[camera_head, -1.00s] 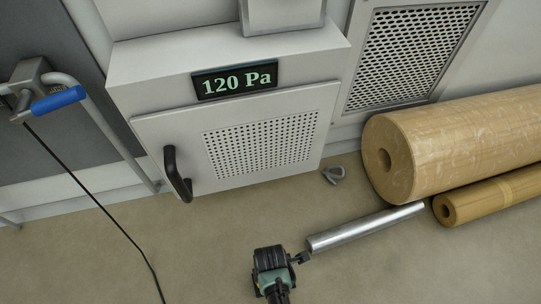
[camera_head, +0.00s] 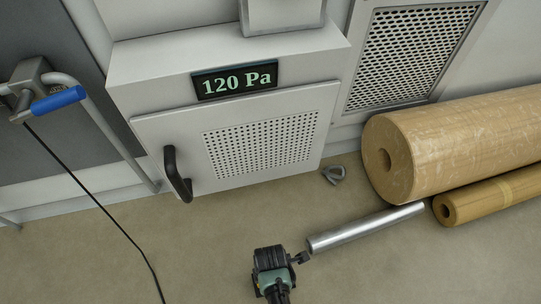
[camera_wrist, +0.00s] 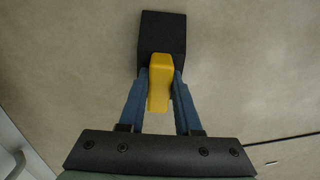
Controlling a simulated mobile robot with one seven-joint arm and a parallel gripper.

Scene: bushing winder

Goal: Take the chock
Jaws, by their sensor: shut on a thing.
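The chock is a black block (camera_wrist: 162,35) with a yellow grip (camera_wrist: 159,85), seen at the top middle of the wrist view. My gripper (camera_wrist: 161,75) has its two blue fingers on either side of the yellow grip and is shut on it. The black block lies just beyond the fingertips. In the head view my dark green wrist shows at the bottom middle, over the floor. The chock cannot be made out there. Whether it touches the floor cannot be told.
A shiny metal tube (camera_head: 365,228) lies on the floor right of my wrist, near a large brown roll (camera_head: 450,140) and a thinner roll (camera_head: 490,196). A grey cabinet (camera_head: 160,130) with a black handle stands behind. A black cable (camera_head: 95,201) runs at left.

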